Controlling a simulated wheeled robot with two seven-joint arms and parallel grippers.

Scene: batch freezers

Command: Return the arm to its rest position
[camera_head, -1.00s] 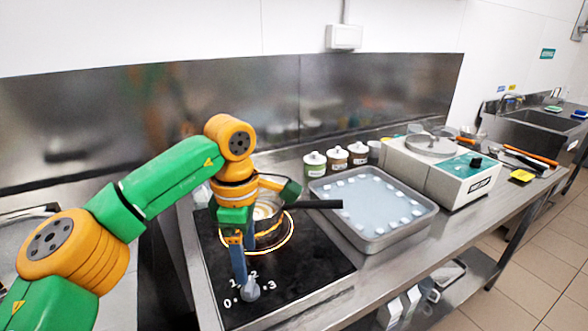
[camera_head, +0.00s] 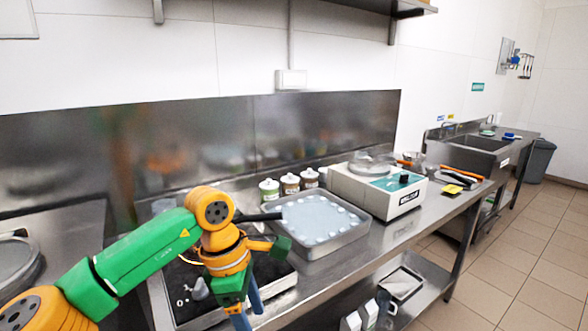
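My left arm (camera_head: 150,250), green and orange, comes in from the lower left. Its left gripper (camera_head: 248,316) points down over the front edge of the black cooktop (camera_head: 270,275), near the bottom of the view. The blue fingers look apart, with nothing seen between them; the tips are partly cut off by the frame. The grey cooktop knob (camera_head: 199,288) stands to the left of the gripper, clear of it. The pan is mostly hidden behind my arm; its black handle (camera_head: 258,217) points right. My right gripper is out of view.
Right of the cooktop lies a metal tray (camera_head: 338,247) with small white pieces around a pale sheet. Several lidded jars (camera_head: 290,184) stand behind it. A white machine (camera_head: 376,194) stands farther right. The floor (camera_head: 510,260) at the right is clear.

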